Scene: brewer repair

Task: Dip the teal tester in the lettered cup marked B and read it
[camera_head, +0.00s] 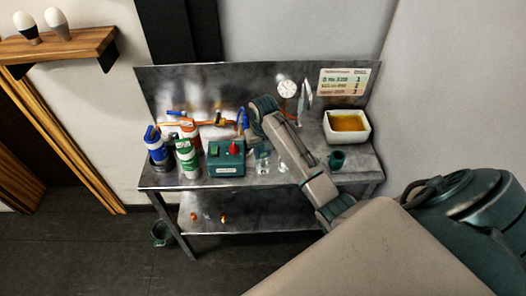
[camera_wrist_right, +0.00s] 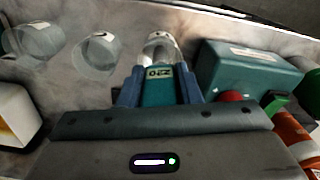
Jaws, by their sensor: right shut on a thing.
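My right gripper (camera_head: 243,120) is above the metal bench. It is shut on the teal tester (camera_wrist_right: 158,88), which sits between its two blue fingers in the right wrist view. The tester has a small pale display with dark characters that I cannot read surely. Beyond its tip is a clear glass cup (camera_wrist_right: 160,42); I cannot tell whether the tip is inside it. Two more clear cups (camera_wrist_right: 97,55) (camera_wrist_right: 35,40) stand to the left. The nearer one has a dark mark, its letter not legible. In the head view, clear cups (camera_head: 263,160) show beside my arm. My left gripper is out of view.
A teal box (camera_head: 226,160) with a red knob stands close to the cups. Upright tubes (camera_head: 187,160) crowd the bench's left. A dial gauge (camera_head: 288,89) stands behind.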

